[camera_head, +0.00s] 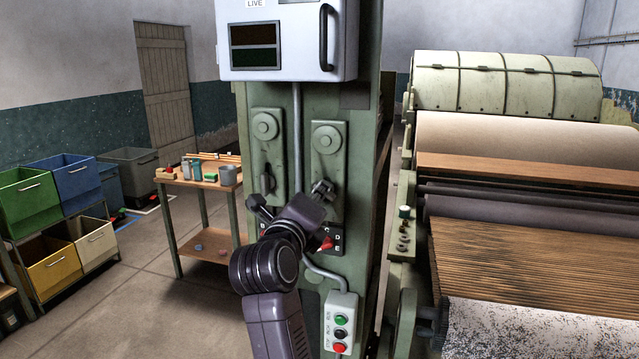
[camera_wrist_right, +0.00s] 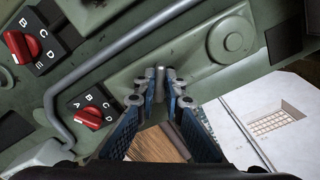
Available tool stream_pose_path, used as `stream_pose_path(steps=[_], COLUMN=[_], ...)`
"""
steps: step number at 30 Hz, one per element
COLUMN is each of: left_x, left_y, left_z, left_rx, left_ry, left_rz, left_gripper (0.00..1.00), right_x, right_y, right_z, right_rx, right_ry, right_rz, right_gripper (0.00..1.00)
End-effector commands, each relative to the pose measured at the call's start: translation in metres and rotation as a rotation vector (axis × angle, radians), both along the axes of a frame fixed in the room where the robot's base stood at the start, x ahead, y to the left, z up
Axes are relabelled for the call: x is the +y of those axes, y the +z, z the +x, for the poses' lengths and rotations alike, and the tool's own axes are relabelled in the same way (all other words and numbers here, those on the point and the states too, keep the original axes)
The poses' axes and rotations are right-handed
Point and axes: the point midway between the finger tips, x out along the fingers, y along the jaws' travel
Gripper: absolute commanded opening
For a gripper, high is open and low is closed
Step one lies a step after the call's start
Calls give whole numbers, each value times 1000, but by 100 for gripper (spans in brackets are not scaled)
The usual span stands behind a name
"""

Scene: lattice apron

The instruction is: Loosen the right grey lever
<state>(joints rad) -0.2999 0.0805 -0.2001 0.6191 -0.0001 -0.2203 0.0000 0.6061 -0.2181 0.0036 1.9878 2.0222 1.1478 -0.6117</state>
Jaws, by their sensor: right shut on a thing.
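The right grey lever (camera_wrist_right: 161,76) sits on a green plate below a round boss, and it lies between the fingertips of my right gripper (camera_wrist_right: 160,92) in the right wrist view. The gripper is shut on it. In the head view my right gripper (camera_head: 321,190) reaches up to the right plate on the green column and largely hides this lever. The left grey lever (camera_head: 267,183) stands roughly upright on the left plate, with nothing on it. My left gripper is not in view.
Red selector knobs (camera_head: 327,243) sit just below my right gripper; they also show in the wrist view (camera_wrist_right: 88,119). A grey conduit (camera_head: 297,140) runs between the plates. A button box (camera_head: 340,322) hangs lower down. A white cabinet (camera_head: 290,45) is above; a roller machine (camera_head: 500,85) stands right.

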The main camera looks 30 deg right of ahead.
Motion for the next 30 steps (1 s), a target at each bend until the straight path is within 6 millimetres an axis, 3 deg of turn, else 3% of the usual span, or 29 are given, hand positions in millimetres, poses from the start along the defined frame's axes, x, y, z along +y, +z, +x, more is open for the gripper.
stream_pose_path(steps=[6, 21, 22, 26, 30], left_x=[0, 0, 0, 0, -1], left_y=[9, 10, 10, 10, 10], left_z=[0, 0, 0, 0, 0], left_rx=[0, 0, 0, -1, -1], left_ry=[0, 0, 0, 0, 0], left_rz=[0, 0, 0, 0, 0], left_gripper=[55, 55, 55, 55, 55], right_x=[-1, -1, -1, 0, 0], right_y=[1, 0, 0, 0, 0], right_z=[0, 0, 0, 0, 0], right_rx=[46, 57, 56, 56, 56], right_ry=[-1, -2, -2, -2, -1], right_rz=[-40, -50, -50, -50, -49], right_gripper=[0, 0, 11, 26, 27])
